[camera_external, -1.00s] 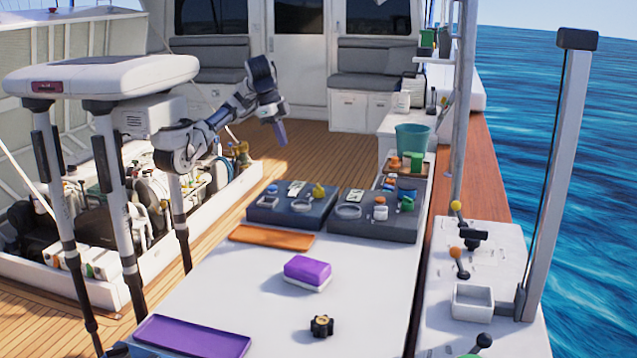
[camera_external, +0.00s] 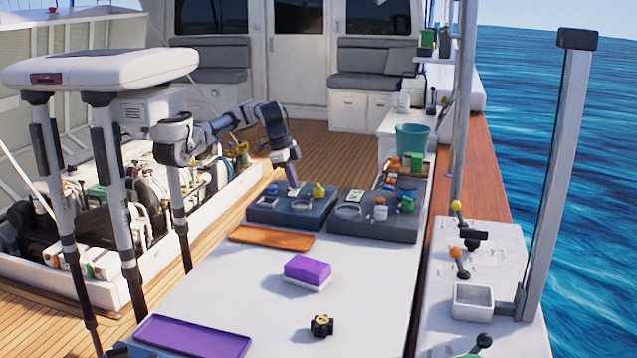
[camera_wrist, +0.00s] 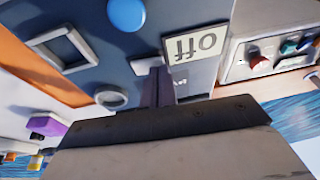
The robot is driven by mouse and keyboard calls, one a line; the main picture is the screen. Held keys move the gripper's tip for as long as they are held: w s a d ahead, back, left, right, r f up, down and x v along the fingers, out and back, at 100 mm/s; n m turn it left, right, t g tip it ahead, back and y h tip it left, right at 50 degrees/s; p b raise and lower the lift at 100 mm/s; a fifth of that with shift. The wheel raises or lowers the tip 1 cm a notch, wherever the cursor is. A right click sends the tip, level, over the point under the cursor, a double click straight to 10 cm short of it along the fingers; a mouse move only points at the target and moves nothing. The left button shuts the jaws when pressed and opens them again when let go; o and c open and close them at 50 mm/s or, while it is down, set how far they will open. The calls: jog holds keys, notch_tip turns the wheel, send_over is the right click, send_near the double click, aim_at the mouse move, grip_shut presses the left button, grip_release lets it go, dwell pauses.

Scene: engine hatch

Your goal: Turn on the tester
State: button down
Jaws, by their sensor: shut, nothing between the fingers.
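The dark box (camera_external: 275,219) that looks like the tester is the left of two on the white table. In the wrist view, its blue-grey face (camera_wrist: 98,25) carries a white label reading OFF (camera_wrist: 195,45), upside down in the picture. A blue round button (camera_wrist: 127,14) and a grey ring (camera_wrist: 110,97) are also on it. My gripper (camera_external: 294,186) is over this box, fingers pointing down. In the wrist view, my shut fingers (camera_wrist: 157,85) are beside the label, by a small pale part (camera_wrist: 148,65). I cannot tell whether they touch it. The gripper body hides the lower middle.
A second dark box (camera_external: 372,232) with small parts stands to the right. An orange tray (camera_external: 271,238) lies in front of the left box. A purple sponge-like block (camera_external: 308,268), a black knob (camera_external: 321,326) and a purple tray (camera_external: 193,336) are nearer. The table between them is clear.

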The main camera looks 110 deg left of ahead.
jog(key=shift+a+f+h+b, duration=0.1)
jog(key=shift+f+h+b, duration=0.35)
jog(key=shift+b, duration=0.3)
jog(key=shift+f+h+b, duration=0.1)
jog(key=shift+h+b, duration=0.25)
jog(key=shift+b, duration=0.05)
jog(key=shift+r+p, duration=0.25)
jog(key=shift+p, duration=0.05)
jog(key=shift+d, duration=0.45)
jog(key=shift+d+r+b, duration=0.2)
jog(key=shift+d+b, duration=0.1)
jog(key=shift+b, duration=0.05)
jog(key=shift+r, duration=0.1)
